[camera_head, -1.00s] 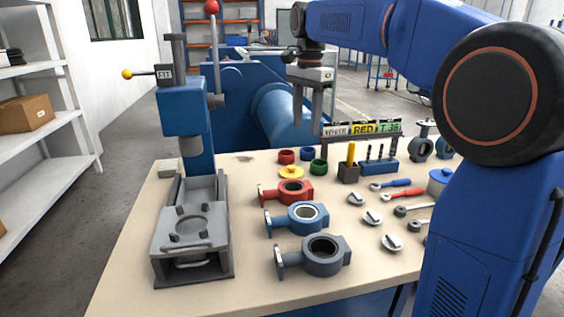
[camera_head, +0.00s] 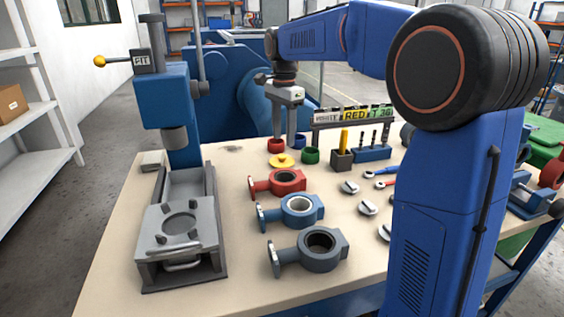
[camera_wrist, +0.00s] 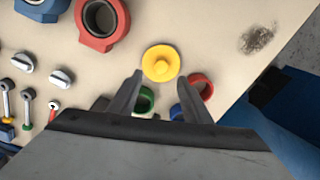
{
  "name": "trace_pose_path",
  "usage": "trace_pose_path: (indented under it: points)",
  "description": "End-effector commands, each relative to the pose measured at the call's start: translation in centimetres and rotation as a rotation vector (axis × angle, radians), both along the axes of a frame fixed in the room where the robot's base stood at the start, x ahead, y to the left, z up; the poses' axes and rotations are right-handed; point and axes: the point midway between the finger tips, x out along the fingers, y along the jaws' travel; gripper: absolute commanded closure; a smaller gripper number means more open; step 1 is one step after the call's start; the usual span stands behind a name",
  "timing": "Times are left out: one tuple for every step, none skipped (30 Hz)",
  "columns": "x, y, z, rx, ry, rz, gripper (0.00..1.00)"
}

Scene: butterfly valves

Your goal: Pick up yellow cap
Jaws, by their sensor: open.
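The yellow cap (camera_head: 284,160) is a flat yellow disc with a raised knob, lying on the table behind the red valve body. In the wrist view the yellow cap (camera_wrist: 161,63) lies just beyond the fingertips, roughly midway between them. My gripper (camera_head: 284,143) hangs pointing down above the table at the cap's far side. In the wrist view my gripper (camera_wrist: 158,77) has its two fingers spread apart with nothing between the tips.
Red (camera_head: 277,146), blue (camera_head: 299,141) and green (camera_head: 310,155) rings stand close around the cap. Red (camera_head: 278,183), blue (camera_head: 299,209) and grey (camera_head: 319,248) valve bodies lie in front. A blue press (camera_head: 166,105) stands at left. A sign rack (camera_head: 352,119) is behind.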

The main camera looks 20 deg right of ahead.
Motion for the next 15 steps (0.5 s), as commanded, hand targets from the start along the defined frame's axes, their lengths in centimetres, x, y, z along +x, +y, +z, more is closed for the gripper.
trace_pose_path:
  points:
    - [0.0, 0.0, -0.5, 0.0, 0.001, 0.0, 0.55]
    - [0.0, 0.0, -0.8, 0.0, 0.001, 0.0, 0.55]
    - [0.0, 0.0, -1.0, 0.0, 0.001, 0.0, 0.55]
    - [0.0, 0.0, -1.2, 0.0, 0.001, 0.0, 0.55]
    - [0.0, 0.0, -1.3, 0.0, 0.0, 0.0, 0.55]
    - [0.0, 0.0, -1.4, 0.0, 0.0, 0.0, 0.55]
    - [0.0, 0.0, -1.6, 0.0, 0.0, 0.0, 0.55]
    - [0.0, 0.0, -1.8, 0.0, 0.001, 0.0, 0.55]
    - [0.0, 0.1, -2.2, -0.001, 0.002, 0.0, 0.55]
    - [0.0, 0.1, -2.6, -0.001, 0.002, 0.0, 0.55]
    - [0.0, 0.1, -3.0, -0.001, 0.002, 0.001, 0.55]
    - [0.1, 0.2, -3.6, 0.0, 0.003, 0.001, 0.55]
    - [0.1, 0.2, -4.0, 0.0, 0.003, 0.001, 0.55]
    - [0.1, 0.2, -4.5, -0.001, 0.002, 0.001, 0.55]
    - [0.1, 0.2, -5.0, 0.0, 0.002, 0.0, 0.55]
